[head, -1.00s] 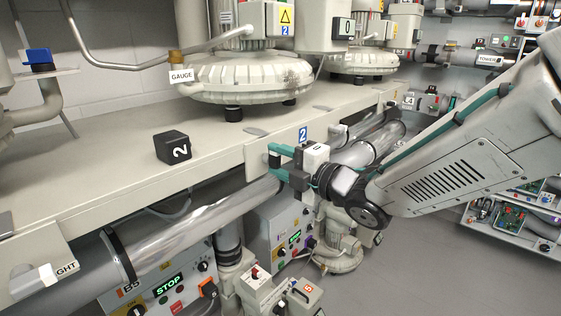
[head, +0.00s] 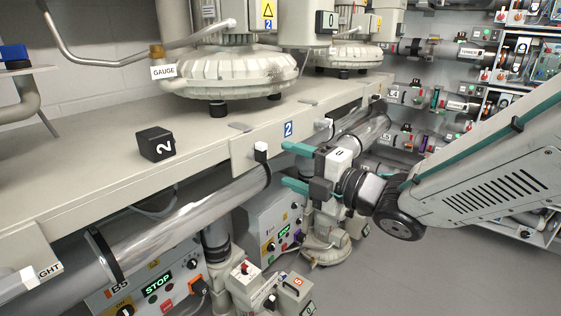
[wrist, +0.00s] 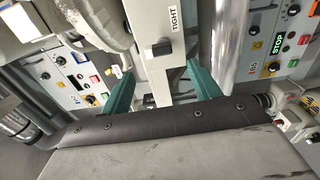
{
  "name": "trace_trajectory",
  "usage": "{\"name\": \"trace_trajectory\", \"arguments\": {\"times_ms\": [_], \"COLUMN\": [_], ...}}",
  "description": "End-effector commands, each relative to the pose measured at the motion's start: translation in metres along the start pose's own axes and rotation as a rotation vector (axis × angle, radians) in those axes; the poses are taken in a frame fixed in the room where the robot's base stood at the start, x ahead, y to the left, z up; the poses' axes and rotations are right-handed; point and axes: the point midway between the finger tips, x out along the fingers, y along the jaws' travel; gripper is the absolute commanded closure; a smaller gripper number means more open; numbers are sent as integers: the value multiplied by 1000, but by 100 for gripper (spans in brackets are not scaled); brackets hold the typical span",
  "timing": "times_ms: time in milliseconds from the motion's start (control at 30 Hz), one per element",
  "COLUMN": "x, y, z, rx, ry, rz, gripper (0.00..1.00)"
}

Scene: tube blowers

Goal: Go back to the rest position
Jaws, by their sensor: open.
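My gripper (head: 290,167) has two teal fingers, spread apart and empty. In the head view it is in front of the bench edge, just right of a small white-and-black knob (head: 261,152) on the bench's front plate. A gap shows between the fingertips and the knob. In the wrist view the teal fingers (wrist: 160,90) point at a pale plate marked TIGHT, with a dark knob (wrist: 158,48) between them and beyond their tips.
A clear tube (head: 190,228) runs under the bench edge. Control boxes (head: 160,285) stand below it. Grey floor (head: 400,275) is open at the lower right.

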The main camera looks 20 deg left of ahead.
Motion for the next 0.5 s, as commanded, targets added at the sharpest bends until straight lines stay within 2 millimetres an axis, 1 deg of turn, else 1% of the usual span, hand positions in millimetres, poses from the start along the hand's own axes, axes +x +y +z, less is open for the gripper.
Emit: {"name": "trace_trajectory", "arguments": {"times_ms": [100,400,467,500], "x": [-4,-4,-4,-5], "y": [0,-1,-8,-16], "z": [0,0,4,9], "rx": [1,18,55,90], "ry": [0,-1,-21,-49], "rz": [0,-3,-37,-74], "gripper": [38,38,38,38]}}
